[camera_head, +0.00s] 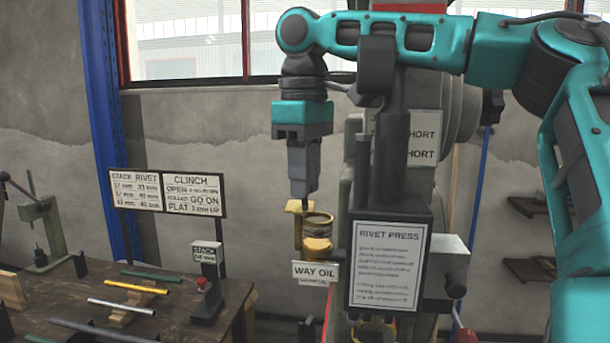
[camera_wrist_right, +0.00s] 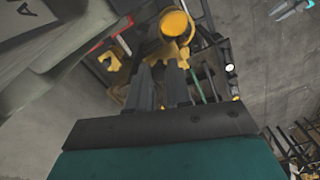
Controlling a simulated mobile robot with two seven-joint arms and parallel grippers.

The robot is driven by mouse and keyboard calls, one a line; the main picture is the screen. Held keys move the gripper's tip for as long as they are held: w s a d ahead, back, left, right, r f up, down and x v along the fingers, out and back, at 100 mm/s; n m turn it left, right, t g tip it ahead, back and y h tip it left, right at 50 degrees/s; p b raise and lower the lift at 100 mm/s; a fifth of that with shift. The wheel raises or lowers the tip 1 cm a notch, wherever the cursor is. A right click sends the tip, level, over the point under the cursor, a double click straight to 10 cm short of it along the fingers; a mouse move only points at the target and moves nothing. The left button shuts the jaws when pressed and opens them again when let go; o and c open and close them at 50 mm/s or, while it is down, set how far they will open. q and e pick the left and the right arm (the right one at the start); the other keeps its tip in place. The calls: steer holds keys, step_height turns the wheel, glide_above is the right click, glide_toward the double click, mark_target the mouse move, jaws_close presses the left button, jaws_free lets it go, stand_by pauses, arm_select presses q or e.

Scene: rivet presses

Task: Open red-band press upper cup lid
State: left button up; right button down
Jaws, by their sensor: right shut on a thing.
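The rivet press (camera_head: 392,265) stands right of centre in the head view, dark with a white "RIVET PRESS" sign; some red shows low beside it. A brass upper cup (camera_head: 317,232) sits on its left side above the "WAY OIL" label. A small brass lid (camera_head: 295,207) stands up at the cup's left edge, apart from the cup's round top. My right gripper (camera_head: 300,202) reaches down from above and is shut on the lid; its fingers partly hide it. In the right wrist view the fingers (camera_wrist_right: 163,68) point at the yellow cup (camera_wrist_right: 174,23). My left gripper is out of view.
A wooden workbench (camera_head: 165,325) at left holds coloured rods, a small stand with a red knob (camera_head: 206,295) and a green hand press (camera_head: 42,235). Sign boards (camera_head: 165,192) stand behind it. A grey box (camera_head: 450,260) with a black knob juts from the press's right side.

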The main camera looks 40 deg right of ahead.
steer(key=shift+r, duration=0.1)
steer(key=c, duration=1.3)
jaws_free()
steer(key=shift+c, duration=0.2)
step_height(320, 180, up, 13)
